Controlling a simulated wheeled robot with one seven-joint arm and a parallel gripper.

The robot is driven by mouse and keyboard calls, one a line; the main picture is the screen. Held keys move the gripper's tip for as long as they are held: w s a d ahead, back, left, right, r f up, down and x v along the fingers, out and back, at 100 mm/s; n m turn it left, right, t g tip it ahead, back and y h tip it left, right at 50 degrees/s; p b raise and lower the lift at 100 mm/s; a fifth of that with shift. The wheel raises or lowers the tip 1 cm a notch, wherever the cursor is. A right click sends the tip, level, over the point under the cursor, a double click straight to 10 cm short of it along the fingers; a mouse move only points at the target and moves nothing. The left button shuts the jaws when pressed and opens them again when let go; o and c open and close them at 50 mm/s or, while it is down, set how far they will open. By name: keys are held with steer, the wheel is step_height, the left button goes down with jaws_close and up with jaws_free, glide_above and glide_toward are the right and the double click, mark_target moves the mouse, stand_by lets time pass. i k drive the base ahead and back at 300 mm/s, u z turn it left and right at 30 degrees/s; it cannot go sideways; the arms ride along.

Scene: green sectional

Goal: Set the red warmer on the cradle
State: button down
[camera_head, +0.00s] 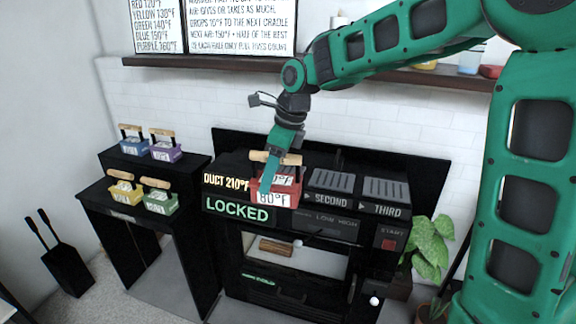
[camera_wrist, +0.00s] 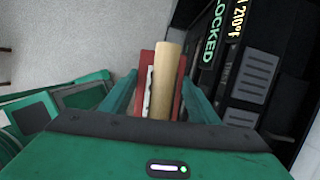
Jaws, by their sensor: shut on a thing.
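The red warmer (camera_head: 284,199) has a pale wooden handle and a tag reading 80°F. My gripper (camera_head: 270,172) is shut on it, with the green fingers reaching down beside the handle. In the wrist view the warmer (camera_wrist: 178,88) and its handle (camera_wrist: 167,75) sit between my fingers, with grey floor behind. The warmer is in front of the left part of the black unit's top and covers what is there. I cannot tell whether it touches the unit. The slatted cradles marked SECOND (camera_head: 331,180) and THIRD (camera_head: 386,188) are empty.
The black unit (camera_head: 225,229) shows DUCT 210°F and LOCKED. Blue (camera_head: 133,147), purple (camera_head: 166,152), yellow (camera_head: 125,193) and green (camera_head: 159,203) warmers stand on black stepped stands at left. A shelf (camera_head: 220,70) runs above; a plant (camera_head: 430,250) stands at right.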

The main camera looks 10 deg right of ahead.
mark_target(283, 171)
steer(key=u, duration=0.05)
steer(key=i, duration=1.15)
steer(key=u, duration=0.05)
